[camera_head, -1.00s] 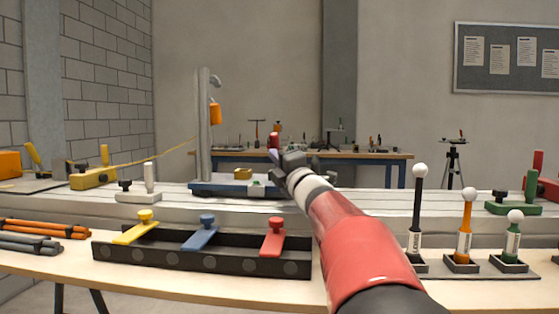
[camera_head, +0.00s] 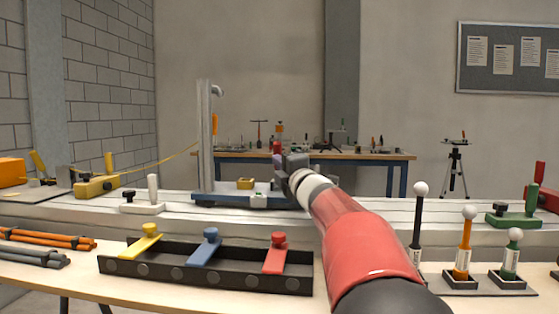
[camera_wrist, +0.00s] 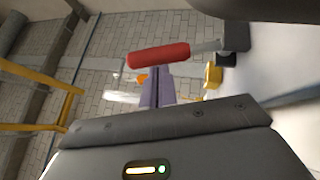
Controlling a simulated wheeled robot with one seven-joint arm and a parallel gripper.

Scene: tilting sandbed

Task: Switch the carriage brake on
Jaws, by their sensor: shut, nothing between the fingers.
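The carriage (camera_head: 240,201) is a blue base with a grey upright post (camera_head: 205,150) on the pale rail bed. A red handle (camera_head: 277,147) stands at the carriage's right end, beside my gripper (camera_head: 281,160); I take it for the brake lever. In the wrist view the red handle (camera_wrist: 160,55) lies across the picture on a grey stem. My gripper's purple fingers (camera_wrist: 157,74) are shut and empty, their tips right by the handle; whether they touch it I cannot tell. The lever's foot is hidden in the head view.
A black rack (camera_head: 205,276) with yellow, blue and red levers stands in front of the rail. Black, orange and green ball-topped posts (camera_head: 466,245) stand at the right. A yellow block (camera_head: 97,187) with a cord sits at the left.

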